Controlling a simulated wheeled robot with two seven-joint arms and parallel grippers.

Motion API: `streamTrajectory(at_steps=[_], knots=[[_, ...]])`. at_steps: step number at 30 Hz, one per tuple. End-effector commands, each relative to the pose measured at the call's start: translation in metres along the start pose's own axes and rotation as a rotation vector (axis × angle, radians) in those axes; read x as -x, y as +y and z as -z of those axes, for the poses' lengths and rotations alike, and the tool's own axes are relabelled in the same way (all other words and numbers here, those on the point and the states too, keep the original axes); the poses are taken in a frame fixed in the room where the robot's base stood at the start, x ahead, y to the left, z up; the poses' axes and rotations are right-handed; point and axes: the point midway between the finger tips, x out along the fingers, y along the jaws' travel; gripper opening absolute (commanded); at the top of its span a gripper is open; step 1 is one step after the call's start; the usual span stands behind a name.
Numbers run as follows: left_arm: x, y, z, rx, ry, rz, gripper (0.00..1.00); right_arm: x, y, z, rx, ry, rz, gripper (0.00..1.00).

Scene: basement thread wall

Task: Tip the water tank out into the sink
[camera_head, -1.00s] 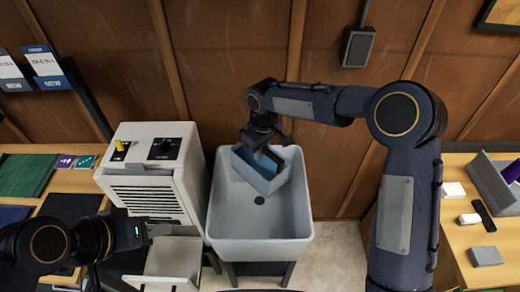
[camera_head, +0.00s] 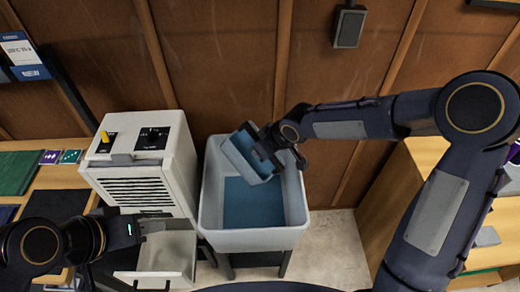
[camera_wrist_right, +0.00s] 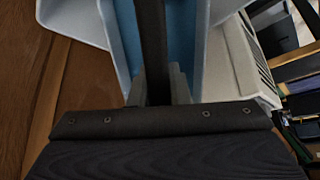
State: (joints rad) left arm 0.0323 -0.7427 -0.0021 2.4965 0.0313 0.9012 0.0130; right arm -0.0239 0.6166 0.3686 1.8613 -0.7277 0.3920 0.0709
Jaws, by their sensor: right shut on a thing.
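The water tank (camera_head: 243,160), a pale grey-blue open box, is tilted over the back of the sink (camera_head: 256,241). My right gripper (camera_head: 268,152) is shut on the tank's wall; the wall also shows between its fingers in the right wrist view (camera_wrist_right: 186,45). Blue water (camera_head: 252,208) covers the sink floor and hides the drain. Whether water is left in the tank I cannot tell. My left gripper (camera_head: 143,229) is beside the front of the white dehumidifier (camera_head: 180,178), near its pulled-out lower drawer (camera_head: 168,252); its finger gap is not clear.
The wooden wall stands close behind the sink, with a small dark box (camera_head: 349,26) on it. A wooden bench (camera_head: 75,177) is at the left and another at the right, partly behind my right arm. Bare floor (camera_head: 335,245) shows right of the sink.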

Motion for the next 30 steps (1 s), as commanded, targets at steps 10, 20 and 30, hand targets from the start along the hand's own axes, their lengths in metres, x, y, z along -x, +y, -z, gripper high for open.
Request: streamTrajectory(at_steps=[10,20,30], knots=[[-0.019,-0.009,-0.009,0.000,0.000,0.000,0.36,-0.003,0.001,-0.007,0.001,0.099,-0.002,0.00],[-0.035,-0.016,-0.017,0.000,0.000,0.000,0.36,-0.006,0.001,-0.016,0.001,0.185,-0.003,0.00],[-0.051,-0.023,-0.026,0.000,0.000,0.000,0.36,-0.011,0.000,-0.023,0.003,0.271,-0.002,0.00]])
